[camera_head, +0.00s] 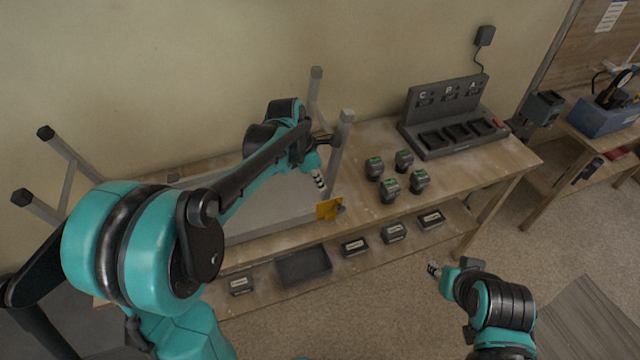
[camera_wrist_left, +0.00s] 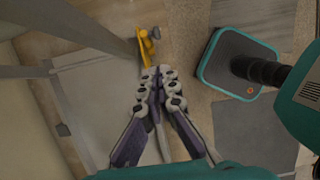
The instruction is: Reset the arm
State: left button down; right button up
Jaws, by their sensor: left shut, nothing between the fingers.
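My left arm reaches in from the left of the head view. Its gripper (camera_head: 319,180) hangs above the wooden workbench, near an upturned grey stool-like frame and a yellow tag. In the left wrist view the two fingers of this gripper (camera_wrist_left: 160,78) meet at the tips, with nothing between them. My right gripper (camera_head: 433,270) is at the lower right of the head view, in front of the bench over the floor. It is too small there to tell whether its fingers are apart.
The upturned frame (camera_head: 290,205) has upright legs close to my left gripper; the yellow tag (camera_head: 328,208) is at its corner. Several dark battery-like blocks (camera_head: 389,185) stand on the bench, before a charging rack (camera_head: 455,130). The lower shelf holds a dark tray (camera_head: 303,266) and more blocks.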

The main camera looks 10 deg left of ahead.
pick_arm(q)
jog(key=shift+s, duration=0.1)
jog(key=s+a+f+m+t+y+b, duration=0.1)
jog(key=s+f+m+t+b, duration=0.1)
jog(key=s+f+m+b, duration=0.3)
jog(key=s+a+f+m+t+y+b, duration=0.1)
jog(key=s+f+m+b, duration=0.4)
jog(key=s+m, duration=0.9)
jog(key=a+m+t+b, duration=0.1)
jog(key=m+t+b, duration=0.1)
jog(key=m, duration=0.3)
jog(key=shift+s+a+m+y+b, duration=0.3)
jog(key=shift+m+b, duration=0.1)
jog(key=shift+b, duration=0.15)
